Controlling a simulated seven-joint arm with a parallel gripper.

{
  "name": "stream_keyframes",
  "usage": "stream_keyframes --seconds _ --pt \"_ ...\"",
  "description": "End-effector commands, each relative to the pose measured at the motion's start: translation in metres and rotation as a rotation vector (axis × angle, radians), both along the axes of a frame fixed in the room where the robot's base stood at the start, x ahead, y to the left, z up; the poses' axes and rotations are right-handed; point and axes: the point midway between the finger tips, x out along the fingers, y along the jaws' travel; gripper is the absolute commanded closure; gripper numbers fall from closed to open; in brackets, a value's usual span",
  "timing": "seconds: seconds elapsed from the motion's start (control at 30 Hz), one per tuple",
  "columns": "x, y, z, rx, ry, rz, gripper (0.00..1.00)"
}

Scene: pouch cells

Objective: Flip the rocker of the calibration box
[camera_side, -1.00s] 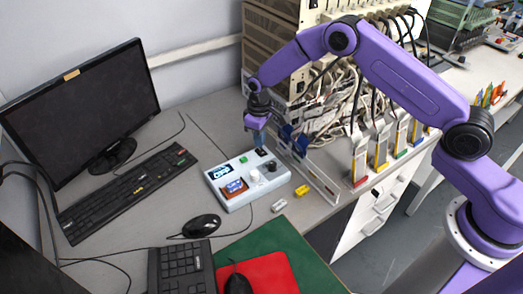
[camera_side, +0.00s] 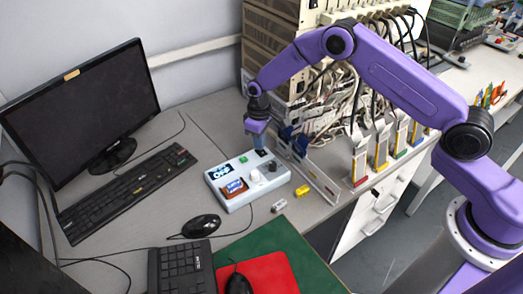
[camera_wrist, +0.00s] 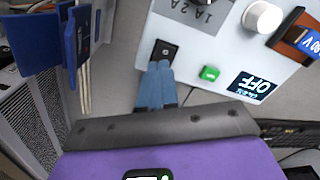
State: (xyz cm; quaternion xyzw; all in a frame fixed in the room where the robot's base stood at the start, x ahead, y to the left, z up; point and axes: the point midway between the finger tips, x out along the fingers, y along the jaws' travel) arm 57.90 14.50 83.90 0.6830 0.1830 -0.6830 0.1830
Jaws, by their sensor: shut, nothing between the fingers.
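The calibration box (camera_side: 224,192) is a pale box on the desk with a small display (camera_side: 221,172). The display (camera_wrist: 252,86) reads OFF, upside down in the wrist view. The black rocker (camera_wrist: 165,48) sits near the box's edge in the wrist view. In the side view my gripper hides it. My gripper (camera_side: 261,151) points down at the box's far right end. Its blue fingers (camera_wrist: 160,66) are together and empty, with their tips at the rocker's near edge. I cannot tell whether they touch it.
The box also carries a green button (camera_wrist: 209,73), a white knob (camera_wrist: 262,18) and an orange-and-blue part (camera_side: 235,188). A clear rail (camera_side: 318,180) and blue parts (camera_wrist: 77,45) stand close beside my gripper. A yellow piece (camera_side: 302,190) lies in front. A keyboard (camera_side: 125,192) lies to the left.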

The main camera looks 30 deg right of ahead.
Motion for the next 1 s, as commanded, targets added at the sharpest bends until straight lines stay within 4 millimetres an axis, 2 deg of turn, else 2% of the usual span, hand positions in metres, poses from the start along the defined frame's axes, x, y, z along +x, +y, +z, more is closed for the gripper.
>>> stream_keyframes --seconds 0.57,1.0 --pt "0.0 0.0 -0.005 0.0 0.001 0.0 1.0" --pt "0.0 0.0 0.025 0.0 -0.001 0.0 1.0"
